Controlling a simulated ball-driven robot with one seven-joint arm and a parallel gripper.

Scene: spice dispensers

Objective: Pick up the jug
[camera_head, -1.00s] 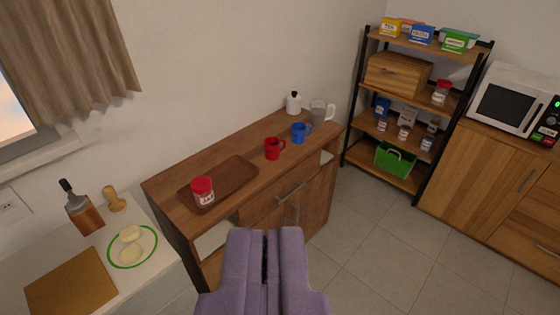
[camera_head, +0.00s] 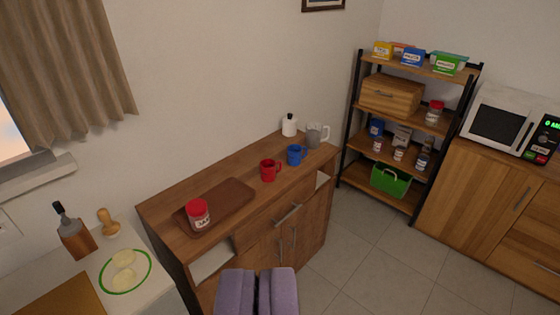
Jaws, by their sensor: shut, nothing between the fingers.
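A grey jug (camera_head: 314,138) with a pale handle on its right stands at the far right end of the wooden cabinet top (camera_head: 237,168). A white bottle (camera_head: 289,126) with a black top stands just to its left. My gripper (camera_head: 257,280) shows as two purple fingers at the bottom edge. It is shut and empty, in front of the cabinet and well short of the jug.
A blue mug (camera_head: 296,155) and a red mug (camera_head: 269,170) stand on the cabinet nearer than the jug. A red-lidded jar (camera_head: 198,214) sits on a brown tray (camera_head: 240,192). A shelf rack (camera_head: 350,126) stands right of the cabinet. Floor (camera_head: 360,255) is clear.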

